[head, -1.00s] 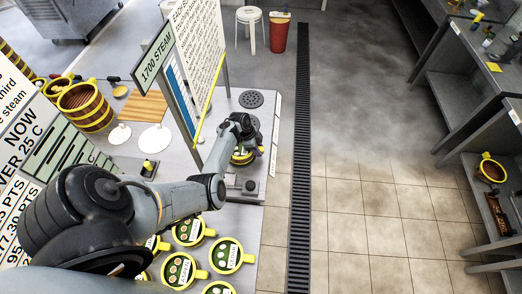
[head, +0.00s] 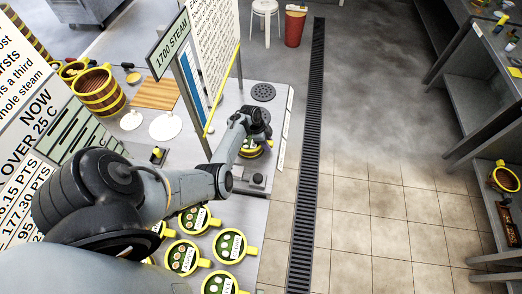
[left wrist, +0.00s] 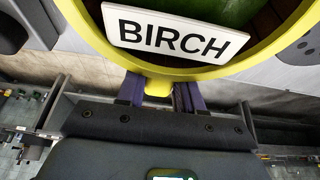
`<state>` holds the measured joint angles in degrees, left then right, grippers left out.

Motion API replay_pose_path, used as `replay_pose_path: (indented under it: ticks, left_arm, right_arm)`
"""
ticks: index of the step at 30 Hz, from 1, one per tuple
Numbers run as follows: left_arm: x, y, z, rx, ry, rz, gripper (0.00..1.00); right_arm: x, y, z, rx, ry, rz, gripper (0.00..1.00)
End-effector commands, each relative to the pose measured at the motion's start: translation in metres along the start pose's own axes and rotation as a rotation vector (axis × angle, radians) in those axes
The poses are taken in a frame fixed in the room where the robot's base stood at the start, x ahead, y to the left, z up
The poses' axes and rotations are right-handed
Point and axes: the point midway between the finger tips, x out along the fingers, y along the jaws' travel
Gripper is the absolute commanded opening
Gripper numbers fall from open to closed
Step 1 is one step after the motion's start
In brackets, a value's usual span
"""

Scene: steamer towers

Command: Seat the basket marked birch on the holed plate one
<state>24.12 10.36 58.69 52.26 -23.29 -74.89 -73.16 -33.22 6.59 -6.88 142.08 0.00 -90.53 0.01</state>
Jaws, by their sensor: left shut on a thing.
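The birch basket is a round yellow-rimmed steamer; its white BIRCH label (left wrist: 175,35) faces my left wrist camera. My left gripper (left wrist: 158,92) is shut on the yellow handle at the basket's rim. In the head view the basket (head: 249,153) shows partly below my left gripper (head: 256,136), at the bench's right part. The wrist hides much of it, and I cannot tell whether it touches anything beneath. A dark round holed plate (head: 263,92) lies bare on the bench, beyond the gripper. My right gripper is not in view.
Several yellow-handled labelled baskets (head: 229,246) stand at the near bench. A grey box with a black knob (head: 251,182) is just nearer than the held basket. The standing sign (head: 212,60) rises left of the holed plate. A striped tub (head: 99,92) stands at the left.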

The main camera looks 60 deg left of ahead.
Motion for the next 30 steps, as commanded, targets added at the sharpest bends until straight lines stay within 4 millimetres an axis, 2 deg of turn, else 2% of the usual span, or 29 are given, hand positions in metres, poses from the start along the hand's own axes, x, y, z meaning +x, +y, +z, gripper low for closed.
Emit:
replay_pose_path:
  ticks: [6, 7, 12, 25, 30]
  left_arm:
    - [0.007, 0.000, 0.003, 0.000, -0.001, 0.000, 0.00]
    - [0.006, -0.001, 0.003, 0.000, -0.001, -0.001, 0.39]
    - [0.006, 0.000, 0.002, 0.000, 0.000, 0.000, 0.65]
    - [0.006, 0.000, 0.002, 0.000, 0.000, 0.001, 0.66]
    - [-0.004, 0.000, 0.002, 0.000, 0.001, 0.001, 0.66]
  right_arm:
    - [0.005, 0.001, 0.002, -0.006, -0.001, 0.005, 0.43]
    - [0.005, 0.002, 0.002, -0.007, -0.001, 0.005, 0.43]
    - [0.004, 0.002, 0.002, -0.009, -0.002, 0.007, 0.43]
    - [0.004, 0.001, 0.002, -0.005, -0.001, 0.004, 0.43]
    - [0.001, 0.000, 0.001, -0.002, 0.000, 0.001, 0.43]
